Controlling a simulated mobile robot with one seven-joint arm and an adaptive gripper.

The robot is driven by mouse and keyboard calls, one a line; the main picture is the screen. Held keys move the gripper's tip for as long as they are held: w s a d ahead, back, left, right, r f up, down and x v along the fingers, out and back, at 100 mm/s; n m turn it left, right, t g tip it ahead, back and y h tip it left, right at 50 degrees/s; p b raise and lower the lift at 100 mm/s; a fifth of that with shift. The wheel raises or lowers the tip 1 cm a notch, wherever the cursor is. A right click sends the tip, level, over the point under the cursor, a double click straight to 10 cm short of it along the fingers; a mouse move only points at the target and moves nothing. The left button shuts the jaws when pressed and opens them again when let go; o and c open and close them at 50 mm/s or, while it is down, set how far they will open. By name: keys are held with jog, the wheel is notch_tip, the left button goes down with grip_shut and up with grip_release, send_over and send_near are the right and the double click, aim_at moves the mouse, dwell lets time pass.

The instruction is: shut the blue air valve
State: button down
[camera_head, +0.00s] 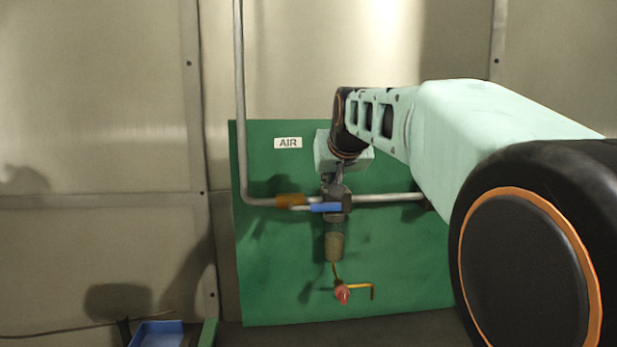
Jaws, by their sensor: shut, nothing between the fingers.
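The blue air valve has a brass body (289,201) on the grey pipe, below the AIR label (288,143). Its blue lever (326,208) points right and looks roughly in line with the horizontal pipe. My gripper (342,198) hangs in front of the pipe at the lever's right end, pointing down. It is shut with nothing between its fingers. Whether it touches the lever cannot be told from this view. My gripper and wrist hide part of the pipe behind them.
The pipe (241,90) runs down, then right across a green panel (262,270). A brownish cylinder (334,246) hangs under the pipe, above a red-handled yellow fitting (342,293). A blue tray (158,335) stands at lower left. My arm covers the right side.

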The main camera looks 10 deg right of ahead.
aim_at(327, 203)
jog(key=shift+w+f+b, duration=0.2)
jog(key=shift+f+b, duration=0.05)
jog(key=shift+f, duration=0.35)
jog(key=shift+w+f+b, duration=0.15)
jog(key=shift+f+b, duration=0.05)
jog(key=shift+f, duration=0.4)
jog(key=shift+s+f+b, duration=0.4)
jog(key=shift+b, duration=0.15)
jog(key=shift+w+f, duration=0.2)
jog(key=shift+f, duration=0.05)
jog(key=shift+s+r, duration=0.1)
jog(key=shift+d+f+b, duration=0.15)
jog(key=shift+f+b, duration=0.15)
jog(key=shift+b, duration=0.1)
